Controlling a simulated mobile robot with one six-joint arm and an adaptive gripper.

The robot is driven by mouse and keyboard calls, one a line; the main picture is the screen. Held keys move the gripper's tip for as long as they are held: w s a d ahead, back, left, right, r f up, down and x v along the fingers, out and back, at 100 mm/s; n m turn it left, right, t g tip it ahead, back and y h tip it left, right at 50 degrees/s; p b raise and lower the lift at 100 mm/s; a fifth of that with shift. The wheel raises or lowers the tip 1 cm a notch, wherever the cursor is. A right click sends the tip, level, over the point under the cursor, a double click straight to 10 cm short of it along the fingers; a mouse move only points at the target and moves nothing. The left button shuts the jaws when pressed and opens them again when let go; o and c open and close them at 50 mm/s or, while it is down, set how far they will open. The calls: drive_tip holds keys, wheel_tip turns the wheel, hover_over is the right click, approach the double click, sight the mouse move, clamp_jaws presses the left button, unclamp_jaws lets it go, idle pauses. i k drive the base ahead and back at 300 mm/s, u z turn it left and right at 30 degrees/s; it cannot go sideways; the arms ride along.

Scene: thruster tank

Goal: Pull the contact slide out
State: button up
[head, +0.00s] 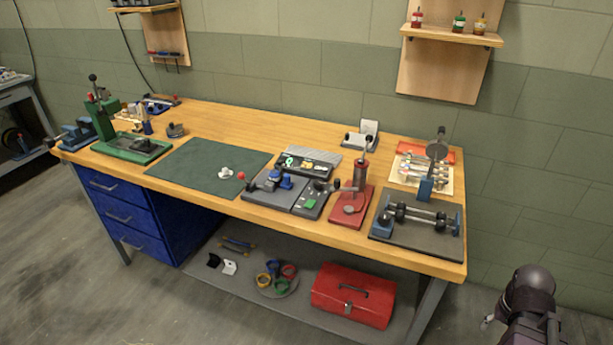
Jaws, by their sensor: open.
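A grey fixture plate (262,190) lies on the workbench, right of the green mat, with a blue clamp-like part (284,181) on it. A small red knob (241,176) shows at the plate's left end. A dark unit with a green patch (310,204) adjoins the plate on the right. I cannot tell for sure which of these parts is the contact slide; it is too small at this distance. My gripper (488,322) is at the bottom right, beyond the bench's right end, far from the fixtures and touching nothing there. Its fingers are only partly visible.
The green mat (195,168) holds a small white part (226,172). A red press (348,205) and a dark plate with a barbell-like shaft (415,240) stand right of the fixture. A green press (130,148) is far left. A red toolbox (353,296) sits on the lower shelf.

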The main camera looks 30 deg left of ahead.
sight(286, 184)
drive_tip(key=z, duration=0.15)
drive_tip(key=k, duration=1.4)
drive_tip(key=u, duration=0.6)
drive_tip(key=i, duration=1)
